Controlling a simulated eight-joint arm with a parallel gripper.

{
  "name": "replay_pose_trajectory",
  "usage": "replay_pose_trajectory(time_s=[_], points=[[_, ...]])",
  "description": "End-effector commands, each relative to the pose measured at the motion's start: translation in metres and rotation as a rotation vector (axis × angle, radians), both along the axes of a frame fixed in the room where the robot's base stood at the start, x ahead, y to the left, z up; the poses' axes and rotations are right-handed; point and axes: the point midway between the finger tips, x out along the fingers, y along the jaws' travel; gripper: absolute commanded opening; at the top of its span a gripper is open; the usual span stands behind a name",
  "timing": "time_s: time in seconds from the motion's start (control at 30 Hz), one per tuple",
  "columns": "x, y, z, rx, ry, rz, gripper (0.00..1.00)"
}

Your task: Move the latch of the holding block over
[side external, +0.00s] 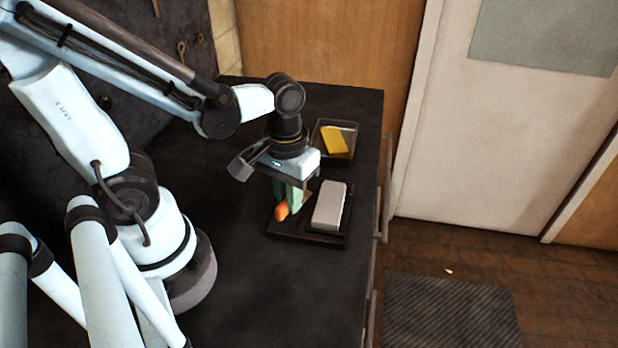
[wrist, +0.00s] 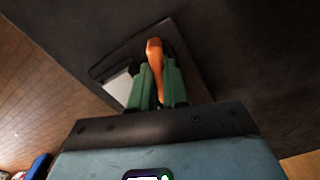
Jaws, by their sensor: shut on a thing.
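The orange latch (side external: 282,211) shows at the lower end of my gripper (side external: 287,194), on the left side of a dark base (side external: 296,238). In the wrist view the latch (wrist: 154,52) is a long orange lever between the two green fingers of my gripper (wrist: 158,82). The fingers are shut on it, and its rounded end sticks out past them. A light grey block (side external: 329,205) lies on the dark base, just right of the gripper. The part of the latch between the fingers and its mounting are partly hidden.
A dark open bin (side external: 351,128) with a yellow block (side external: 335,140) stands behind the gripper. The dark worktop (side external: 290,300) is clear in front of the base. Its right edge, with a rail, runs close to the base and bin.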

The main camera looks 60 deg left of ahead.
Motion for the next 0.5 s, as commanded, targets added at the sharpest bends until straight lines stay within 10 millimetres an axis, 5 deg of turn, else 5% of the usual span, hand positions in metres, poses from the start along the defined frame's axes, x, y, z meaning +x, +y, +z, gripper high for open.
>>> replay_pose_trajectory(time_s=[0.5], points=[[0.0002,0.0,-0.0015,0.001,-0.009,-0.491,0.0]])
